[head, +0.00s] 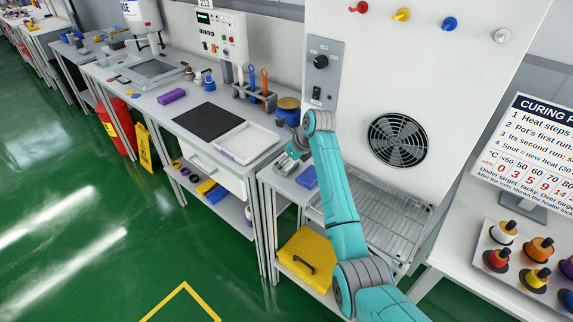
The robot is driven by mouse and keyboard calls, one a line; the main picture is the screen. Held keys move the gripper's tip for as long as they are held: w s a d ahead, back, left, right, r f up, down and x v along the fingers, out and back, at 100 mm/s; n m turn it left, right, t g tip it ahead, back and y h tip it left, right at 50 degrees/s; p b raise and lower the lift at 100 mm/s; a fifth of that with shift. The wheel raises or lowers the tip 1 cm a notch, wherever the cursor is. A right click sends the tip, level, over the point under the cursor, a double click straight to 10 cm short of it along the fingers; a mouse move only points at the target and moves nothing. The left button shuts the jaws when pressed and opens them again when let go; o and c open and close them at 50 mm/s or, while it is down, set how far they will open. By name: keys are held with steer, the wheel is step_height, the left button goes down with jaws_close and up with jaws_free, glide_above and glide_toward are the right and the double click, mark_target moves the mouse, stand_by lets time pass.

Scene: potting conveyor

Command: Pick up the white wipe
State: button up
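My gripper (288,160) is at the end of my teal arm, low over the left end of the bench that holds the white cabinet. It is small here and partly covered by my wrist, so I cannot see how its fingers stand. No white wipe can be made out for certain. A small pale grey item lies right by the gripper, and I cannot tell what it is. A blue flat item (307,177) lies just right of the gripper on the same bench.
A white tray (217,146) and a black mat (205,121) are on the bench to the left. A tool rack (255,97) and a blue jar (288,112) stand behind. The white cabinet (350,45) rises close behind my arm. A yellow case (306,258) is on the lower shelf.

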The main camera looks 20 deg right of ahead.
steer(key=c, duration=1)
steer(key=shift+r, duration=0.1)
step_height(320, 180, up, 10)
steer(key=shift+f, duration=0.1)
